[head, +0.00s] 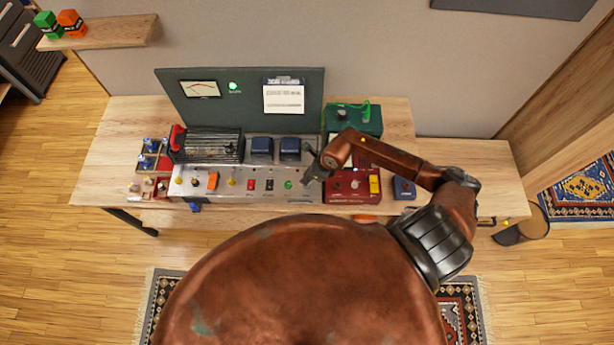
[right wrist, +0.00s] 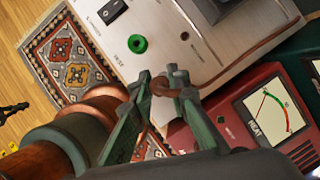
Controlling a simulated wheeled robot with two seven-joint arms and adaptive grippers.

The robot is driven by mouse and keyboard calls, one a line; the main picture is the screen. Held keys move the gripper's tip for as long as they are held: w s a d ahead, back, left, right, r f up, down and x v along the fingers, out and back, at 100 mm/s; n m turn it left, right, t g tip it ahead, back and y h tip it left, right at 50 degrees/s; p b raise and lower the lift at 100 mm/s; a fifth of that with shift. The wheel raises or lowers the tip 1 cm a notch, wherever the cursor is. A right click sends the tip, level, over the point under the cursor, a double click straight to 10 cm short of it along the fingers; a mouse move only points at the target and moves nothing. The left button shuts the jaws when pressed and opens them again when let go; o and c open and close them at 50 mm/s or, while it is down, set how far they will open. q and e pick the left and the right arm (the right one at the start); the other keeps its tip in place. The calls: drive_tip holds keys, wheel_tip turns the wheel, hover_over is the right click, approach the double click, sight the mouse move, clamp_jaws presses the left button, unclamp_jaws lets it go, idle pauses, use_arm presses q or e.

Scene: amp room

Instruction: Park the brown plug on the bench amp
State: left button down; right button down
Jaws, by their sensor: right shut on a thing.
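The bench amp, as I take it, is the pale panel (head: 221,187) with a row of knobs and switches on the bench; its face also shows in the right wrist view (right wrist: 165,62). My right gripper (head: 314,168) is at its right end. In the right wrist view my right gripper (right wrist: 166,88) is shut on the brown plug (right wrist: 161,86), just off the panel's lower edge. A brown cord seems to run from the plug to the right along the panel. The plug's tip is hidden by the fingers. My left gripper is not in view.
A red unit (head: 340,198) with a meter, marked HEAT in the right wrist view, stands right of the panel. A green box (head: 370,122) stands behind it. A dark upright board (head: 240,112) backs the bench. A black finned block (head: 212,147) stands at left.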

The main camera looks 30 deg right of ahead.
drive_tip(key=shift+f+b, duration=1.45)
drive_tip(key=shift+f, duration=0.2)
idle(0.9)
drive_tip(key=c, duration=1.8)
unclamp_jaws()
drive_tip(key=shift+o, duration=0.2)
drive_tip(key=v, duration=1.2)
